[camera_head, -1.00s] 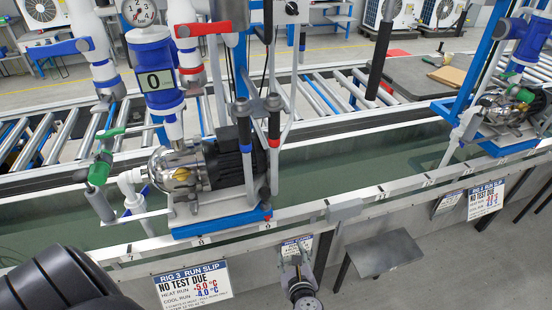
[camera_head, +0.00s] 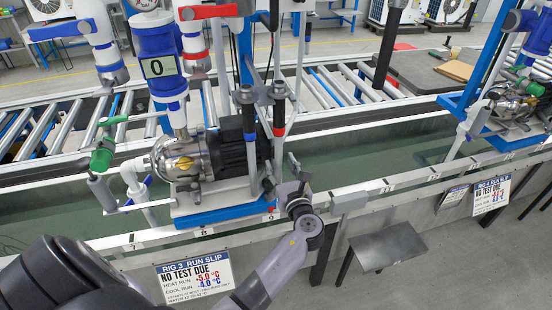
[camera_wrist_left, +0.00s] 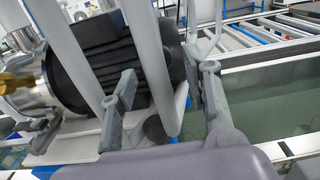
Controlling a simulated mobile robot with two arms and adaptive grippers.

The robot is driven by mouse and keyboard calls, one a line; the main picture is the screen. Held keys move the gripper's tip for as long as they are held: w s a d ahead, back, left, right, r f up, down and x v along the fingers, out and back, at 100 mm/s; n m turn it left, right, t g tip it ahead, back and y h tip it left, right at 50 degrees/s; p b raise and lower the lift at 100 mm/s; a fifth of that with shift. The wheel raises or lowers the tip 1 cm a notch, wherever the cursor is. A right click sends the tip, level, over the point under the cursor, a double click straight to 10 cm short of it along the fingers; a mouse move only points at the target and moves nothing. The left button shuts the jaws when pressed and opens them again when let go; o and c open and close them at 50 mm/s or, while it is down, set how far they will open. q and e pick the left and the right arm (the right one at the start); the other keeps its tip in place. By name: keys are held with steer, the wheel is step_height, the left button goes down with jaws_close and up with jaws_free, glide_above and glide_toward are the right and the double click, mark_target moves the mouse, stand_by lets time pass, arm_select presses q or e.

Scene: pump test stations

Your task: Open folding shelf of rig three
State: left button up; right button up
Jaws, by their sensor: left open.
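Rig three stands in the head view with its pump (camera_head: 182,163) on a grey plate with a blue base edge (camera_head: 225,213). Its slip sign (camera_head: 195,277) reads "RIG 3 RUN SLIP". A flat grey shelf-like plate (camera_head: 388,246) shows level at the lower right, below the rail; I cannot tell whether it is rig three's folding shelf. My left gripper (camera_head: 281,174) is open at the pump's right end, near the front rail. In the left wrist view, the open fingers (camera_wrist_left: 168,78) have a pale upright tube (camera_wrist_left: 152,62) between them in the picture; contact is unclear. My right gripper is not in view.
Another rig (camera_head: 515,102) stands at the right. A roller conveyor (camera_head: 330,85) runs behind the green trough (camera_head: 380,150).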

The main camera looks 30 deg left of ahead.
mark_target(277, 156)
arm_select(q)
steer(key=b+x, duration=0.1)
steer(key=x, duration=0.4)
steer(key=shift+w+a, duration=0.1)
steer(key=shift+w, duration=0.05)
steer(key=shift+c, duration=0.5)
jaws_close()
